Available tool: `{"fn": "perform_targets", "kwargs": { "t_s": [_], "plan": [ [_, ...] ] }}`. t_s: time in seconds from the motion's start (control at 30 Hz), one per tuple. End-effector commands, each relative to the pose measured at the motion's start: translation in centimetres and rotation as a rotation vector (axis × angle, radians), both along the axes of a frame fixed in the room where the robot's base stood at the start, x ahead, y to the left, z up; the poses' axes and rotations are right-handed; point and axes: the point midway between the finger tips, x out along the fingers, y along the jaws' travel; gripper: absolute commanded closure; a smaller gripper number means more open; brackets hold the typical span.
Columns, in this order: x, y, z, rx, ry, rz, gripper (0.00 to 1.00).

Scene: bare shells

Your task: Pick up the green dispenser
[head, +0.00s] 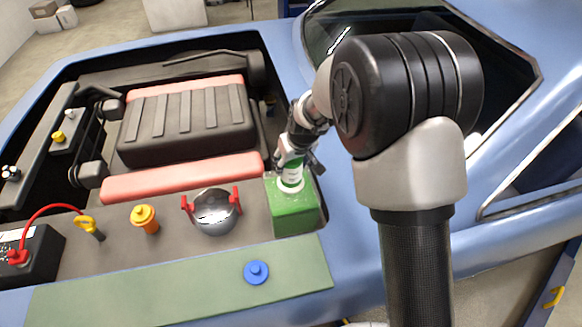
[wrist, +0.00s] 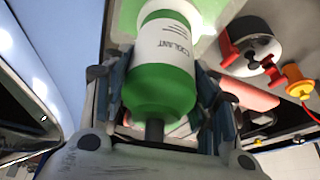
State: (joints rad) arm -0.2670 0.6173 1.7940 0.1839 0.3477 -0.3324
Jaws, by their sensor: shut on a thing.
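The green dispenser, a green bottle with a white band lettered "COOLANT" (wrist: 165,92), sits between the fingers of my gripper (wrist: 166,78) in the wrist view. A dark nozzle is at its near end. In the head view the white band of the dispenser (head: 292,176) shows just above a green box (head: 293,212) in the engine bay, and my gripper (head: 297,152) closes around its upper part. My gripper is shut on the dispenser. Whether the bottle's far end touches the box I cannot tell.
Left of the green box are a grey pot with red clips (head: 213,213), an orange cap (head: 146,218), a yellow-handled dipstick (head: 90,227) and a black battery (head: 38,258). A blue cap (head: 256,272) lies on the green mat (head: 150,290). Blue car bodywork surrounds the bay.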

Motion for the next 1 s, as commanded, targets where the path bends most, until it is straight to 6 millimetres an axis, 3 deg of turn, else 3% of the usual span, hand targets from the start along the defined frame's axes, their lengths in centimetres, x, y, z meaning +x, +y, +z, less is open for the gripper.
{"fn": "perform_targets", "kwargs": {
  "t_s": [0.6,0.83,1.0],
  "plan": [
    [0.1,0.0,0.1,0.000,-0.003,0.000,0.91],
    [0.1,0.0,0.5,0.001,-0.003,0.000,0.91],
    [0.1,0.0,2.2,0.002,-0.006,0.000,0.91]
  ]
}}
